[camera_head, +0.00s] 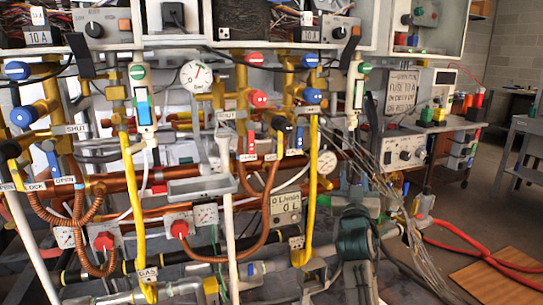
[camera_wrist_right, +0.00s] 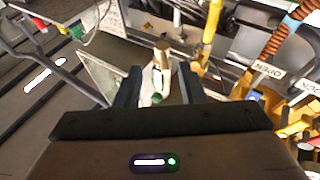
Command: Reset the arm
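My right gripper (camera_head: 357,183) is in front of the panel in the head view, right of the yellow gas pipe (camera_head: 312,180). Below it is my dark wrist. In the right wrist view, the two dark fingers of my right gripper (camera_wrist_right: 158,88) stand apart. A pale fitting (camera_wrist_right: 160,70) with a brass top and a green part shows in the gap between them. I cannot tell whether it is between the fingers or behind them. No thing is seen gripped. My left gripper is not visible in the head view.
Copper pipes (camera_head: 120,184), valves and a round gauge (camera_head: 196,76) crowd the panel. Loose thin wires (camera_head: 405,225) hang close to the right of my right gripper. A grey control box (camera_head: 403,150) stands further right. Red hoses (camera_head: 470,250) lie on the floor at right.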

